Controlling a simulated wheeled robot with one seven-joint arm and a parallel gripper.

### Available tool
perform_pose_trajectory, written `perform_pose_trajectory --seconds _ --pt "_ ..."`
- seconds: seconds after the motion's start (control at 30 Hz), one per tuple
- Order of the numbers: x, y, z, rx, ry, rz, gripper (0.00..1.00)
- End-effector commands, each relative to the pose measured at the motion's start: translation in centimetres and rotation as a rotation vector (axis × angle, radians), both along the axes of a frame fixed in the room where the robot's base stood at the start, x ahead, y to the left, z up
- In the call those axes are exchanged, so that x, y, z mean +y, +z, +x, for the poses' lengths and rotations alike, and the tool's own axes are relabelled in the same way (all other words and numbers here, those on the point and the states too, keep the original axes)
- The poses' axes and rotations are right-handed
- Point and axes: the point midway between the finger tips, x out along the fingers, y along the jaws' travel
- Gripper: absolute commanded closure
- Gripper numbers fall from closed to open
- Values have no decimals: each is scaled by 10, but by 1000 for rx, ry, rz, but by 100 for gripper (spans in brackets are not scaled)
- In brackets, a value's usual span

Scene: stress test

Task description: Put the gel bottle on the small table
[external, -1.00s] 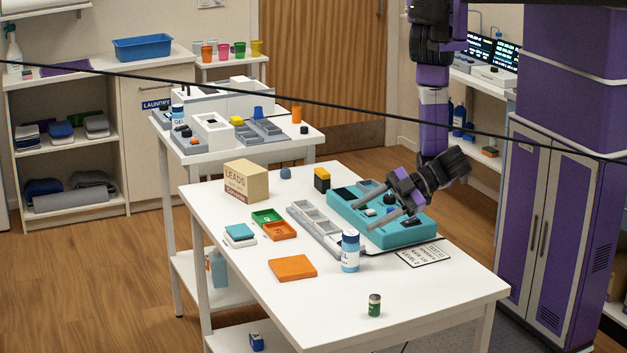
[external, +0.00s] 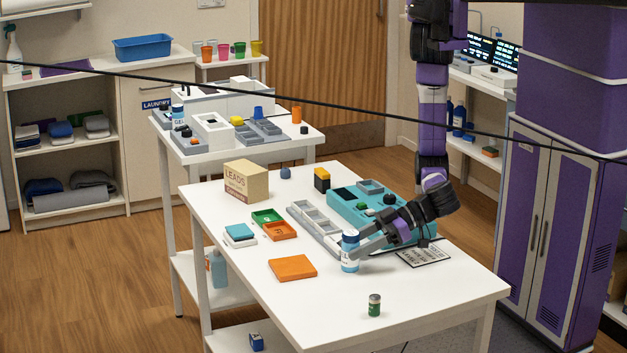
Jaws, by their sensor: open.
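A white and blue bottle (external: 349,262) with a blue cap stands upright on the front white table (external: 345,320); its label is only partly readable. My gripper (external: 358,247) reaches it from the right, fingers open, with the tips at the bottle's side. I cannot tell whether they touch it. Another bottle (external: 178,124), labelled GEL, stands on the white table behind (external: 195,156). A smaller white table (external: 232,62) with colored cups stands farther back. Which of these is the small table is not clear.
A teal case (external: 345,203) and a grey tray (external: 312,222) lie just behind the bottle. An orange pad (external: 292,268) is to its left, a printed card (external: 424,256) to its right, and a green can (external: 374,305) in front. The front right of the table is clear.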

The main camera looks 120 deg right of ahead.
Motion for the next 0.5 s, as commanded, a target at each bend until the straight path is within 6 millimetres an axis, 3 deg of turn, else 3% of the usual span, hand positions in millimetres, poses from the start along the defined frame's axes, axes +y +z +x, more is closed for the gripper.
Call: perform_pose_trajectory --seconds 0.3,0.5 --pt "-3 -18 37 0 0 0 50" --pt "-4 -22 43 1 1 1 50"
